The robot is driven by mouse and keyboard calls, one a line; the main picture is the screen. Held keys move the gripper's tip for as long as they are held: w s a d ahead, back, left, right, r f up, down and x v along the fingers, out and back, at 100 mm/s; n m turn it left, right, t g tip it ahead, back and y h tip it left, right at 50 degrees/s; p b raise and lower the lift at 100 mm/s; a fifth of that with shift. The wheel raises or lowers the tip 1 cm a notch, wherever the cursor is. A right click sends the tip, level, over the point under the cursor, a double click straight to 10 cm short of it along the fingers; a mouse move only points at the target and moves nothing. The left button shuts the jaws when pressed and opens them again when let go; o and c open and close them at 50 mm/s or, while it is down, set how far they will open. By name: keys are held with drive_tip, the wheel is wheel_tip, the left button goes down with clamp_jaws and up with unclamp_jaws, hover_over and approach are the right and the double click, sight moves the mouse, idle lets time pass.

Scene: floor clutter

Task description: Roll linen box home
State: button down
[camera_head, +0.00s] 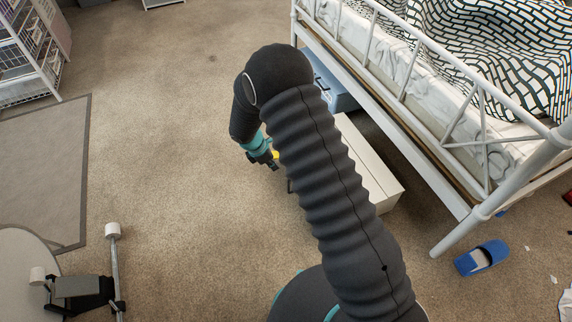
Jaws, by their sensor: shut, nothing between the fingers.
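A long white box (385,192) stands on the carpet at the bed's near side, partly under the bed frame. A blue box (338,90) sits beyond it, also partly under the bed. I cannot tell which of the two is the linen box. My arm hides parts of both. My gripper (268,161) hangs left of the white box, pointing down, shut and empty. A small yellow patch shows beside its fingers. I cannot tell whether the gripper touches anything.
The white metal bed (455,205) fills the right side. A blue slipper (482,258) and scraps lie on the floor at lower right. A wire rack (28,60) stands at upper left, a grey mat (45,165) below it. The carpet between is open.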

drive_tip(key=d+f, duration=0.2)
drive_tip(key=w+d+f, duration=0.1)
drive_tip(key=d+f, duration=0.1)
drive_tip(key=f, duration=0.1)
drive_tip(key=w+d+f, duration=0.1)
drive_tip(key=d+f, duration=0.1)
drive_tip(key=shift+w+f, duration=0.2)
drive_tip(key=shift+f, duration=0.2)
drive_tip(key=shift+w+d, duration=0.2)
drive_tip(key=shift+d, duration=0.3)
